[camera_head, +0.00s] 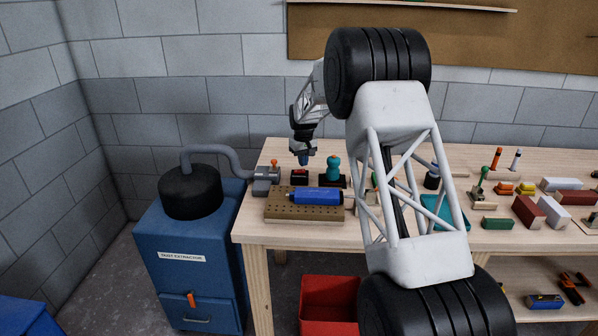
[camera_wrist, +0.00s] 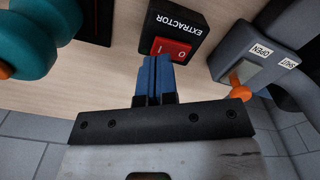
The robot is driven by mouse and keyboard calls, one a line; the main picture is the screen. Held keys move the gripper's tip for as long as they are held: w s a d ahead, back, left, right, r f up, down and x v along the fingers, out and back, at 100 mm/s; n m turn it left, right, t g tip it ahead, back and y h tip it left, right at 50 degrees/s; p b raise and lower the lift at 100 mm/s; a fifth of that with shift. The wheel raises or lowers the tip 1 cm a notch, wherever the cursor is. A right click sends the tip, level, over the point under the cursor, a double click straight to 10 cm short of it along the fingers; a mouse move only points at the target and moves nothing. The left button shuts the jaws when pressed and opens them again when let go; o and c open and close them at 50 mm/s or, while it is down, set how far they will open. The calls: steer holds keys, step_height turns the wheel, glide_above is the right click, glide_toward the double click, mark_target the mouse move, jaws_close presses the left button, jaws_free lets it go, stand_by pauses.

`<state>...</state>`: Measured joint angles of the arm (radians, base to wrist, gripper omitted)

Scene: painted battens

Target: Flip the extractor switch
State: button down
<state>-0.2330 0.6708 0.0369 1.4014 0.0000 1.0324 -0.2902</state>
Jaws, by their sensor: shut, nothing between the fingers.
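The extractor switch is a black box (camera_wrist: 180,22) with a white EXTRACTOR label and a red rocker (camera_wrist: 172,49) marked 0 and I. In the head view the switch (camera_head: 299,174) sits on the bench near its left end. My gripper (camera_wrist: 154,62) is shut and empty, its blue fingertips at the I end of the rocker in the wrist view. They partly cover that end; I cannot tell whether they touch it. In the head view my gripper (camera_head: 303,158) is just above the switch. Which way the rocker is tilted is unclear.
A grey gate valve (camera_head: 267,178) with an orange lever (camera_wrist: 240,92) and OPEN and SHUT labels stands beside the switch. A teal-knobbed object (camera_head: 333,169) stands on the other side.

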mark_target(303, 170)
steer(key=shift+f, duration=1.3)
stand_by(1.4)
steer(key=shift+r, duration=3.5)
steer(key=shift+r, duration=0.1)
